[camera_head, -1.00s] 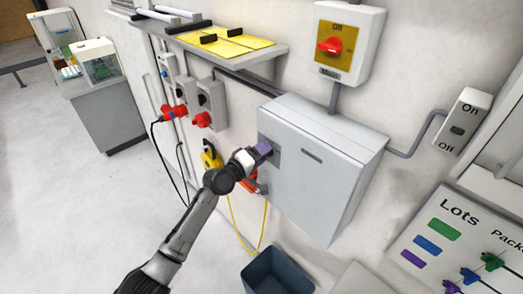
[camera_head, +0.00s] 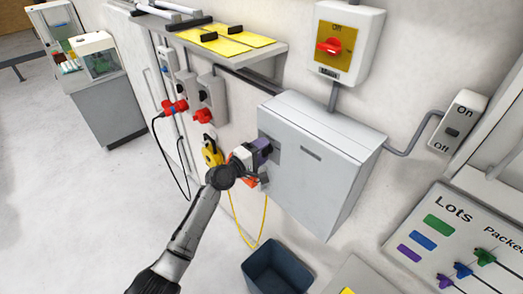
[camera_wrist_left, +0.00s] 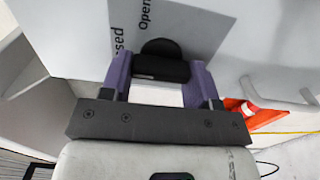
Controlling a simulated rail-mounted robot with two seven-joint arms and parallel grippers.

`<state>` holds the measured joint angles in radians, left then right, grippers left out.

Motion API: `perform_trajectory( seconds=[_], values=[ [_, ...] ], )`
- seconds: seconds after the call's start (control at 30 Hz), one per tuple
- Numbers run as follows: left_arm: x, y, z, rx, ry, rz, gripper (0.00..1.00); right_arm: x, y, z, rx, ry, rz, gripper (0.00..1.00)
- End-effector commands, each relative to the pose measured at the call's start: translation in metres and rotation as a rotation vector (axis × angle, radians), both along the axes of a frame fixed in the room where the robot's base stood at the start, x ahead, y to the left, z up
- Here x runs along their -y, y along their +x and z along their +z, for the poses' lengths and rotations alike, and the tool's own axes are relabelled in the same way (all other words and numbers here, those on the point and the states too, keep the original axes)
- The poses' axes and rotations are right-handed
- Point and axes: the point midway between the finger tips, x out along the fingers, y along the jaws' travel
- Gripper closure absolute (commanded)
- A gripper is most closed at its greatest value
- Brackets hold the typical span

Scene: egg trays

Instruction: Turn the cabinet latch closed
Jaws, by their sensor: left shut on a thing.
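The grey cabinet (camera_head: 318,170) hangs on the wall in the middle of the head view, with its door shut against the body. In the left wrist view the black latch (camera_wrist_left: 162,62) sits on a grey label plate (camera_wrist_left: 205,25) with the words "Open" and, partly cut off, "...sed". My left gripper (camera_head: 262,150) is at the cabinet's left side. In the left wrist view its purple fingers (camera_wrist_left: 160,80) stand on both sides of the latch, shut on it. The latch's exact angle is hard to tell. My right gripper is not in view.
A red-and-yellow main switch (camera_head: 330,46) is above the cabinet, and an On/Off box (camera_head: 460,122) is to its right. A dark blue bin (camera_head: 277,268) stands below. A yellow device (camera_head: 211,152) and red plugs (camera_head: 203,116) are on the wall at left.

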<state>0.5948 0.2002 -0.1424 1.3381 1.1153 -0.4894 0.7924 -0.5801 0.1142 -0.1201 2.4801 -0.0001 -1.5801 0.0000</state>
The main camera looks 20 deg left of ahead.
Motion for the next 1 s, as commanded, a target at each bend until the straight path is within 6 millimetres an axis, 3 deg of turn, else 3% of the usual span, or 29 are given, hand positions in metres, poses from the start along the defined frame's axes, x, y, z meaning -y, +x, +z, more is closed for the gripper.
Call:
perform_trajectory(
  seconds=[0.2, 0.23, 0.5, 0.8, 1.0],
  values=[
    [0.000, 0.000, 0.000, -0.002, -0.004, 0.000, 0.68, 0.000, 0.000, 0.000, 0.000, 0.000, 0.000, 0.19],
    [0.000, 0.000, 0.000, -0.002, -0.004, 0.000, 0.44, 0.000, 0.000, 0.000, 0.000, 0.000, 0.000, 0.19],
    [0.000, 0.000, 0.000, -0.001, -0.002, 0.000, 0.19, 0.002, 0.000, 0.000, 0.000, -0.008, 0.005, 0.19],
    [-0.001, -0.003, -0.001, 0.000, 0.000, 0.000, 0.19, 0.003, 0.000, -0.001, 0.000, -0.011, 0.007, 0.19],
    [-0.012, -0.023, -0.001, 0.001, 0.002, 0.001, 0.19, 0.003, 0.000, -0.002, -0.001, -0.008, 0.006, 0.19]
  ],
)
